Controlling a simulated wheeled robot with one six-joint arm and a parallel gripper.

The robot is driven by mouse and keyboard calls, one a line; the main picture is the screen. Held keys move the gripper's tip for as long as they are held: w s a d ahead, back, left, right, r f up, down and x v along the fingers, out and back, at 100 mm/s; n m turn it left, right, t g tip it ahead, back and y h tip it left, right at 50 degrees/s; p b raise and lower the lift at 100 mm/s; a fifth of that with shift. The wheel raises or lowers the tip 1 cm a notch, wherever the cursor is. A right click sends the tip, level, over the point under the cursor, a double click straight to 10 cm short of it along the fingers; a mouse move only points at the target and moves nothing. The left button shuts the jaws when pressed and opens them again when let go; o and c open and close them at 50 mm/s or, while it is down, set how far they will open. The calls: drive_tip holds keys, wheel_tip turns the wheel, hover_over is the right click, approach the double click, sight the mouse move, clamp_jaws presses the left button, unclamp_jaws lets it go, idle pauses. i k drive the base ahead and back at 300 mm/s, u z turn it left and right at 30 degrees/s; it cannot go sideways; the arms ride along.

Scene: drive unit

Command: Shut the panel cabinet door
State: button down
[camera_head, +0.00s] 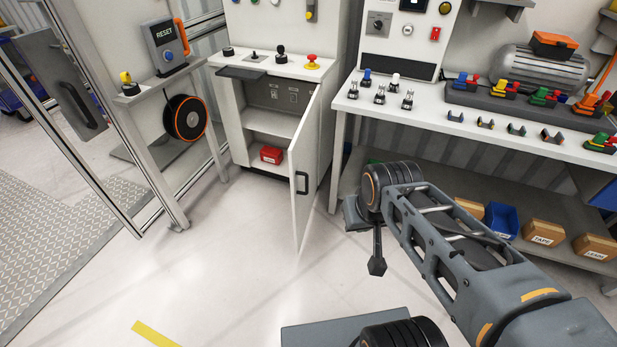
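The panel cabinet (234,118) stands at the upper middle under a control panel. Its white door (305,145) stands wide open, swung out toward me from the cabinet's right side. A dark handle (302,183) sits on the door near its free edge. The cabinet's inside shows a shelf and a red box (271,155). My gripper (377,266) hangs down at the end of my arm, right of the door and apart from it in the picture. It is seen side-on, so its finger gap is hidden. I see nothing held in it.
A workbench (490,134) with tools and a lower shelf of boxes (543,232) stands at the right, behind my arm. A post with a reset box (165,45) and a cable reel (186,118) stands at the left. The floor before the door is clear.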

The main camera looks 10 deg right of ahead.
sight(303, 152)
drive_tip(key=i, duration=0.85)
drive_tip(key=u, duration=0.6)
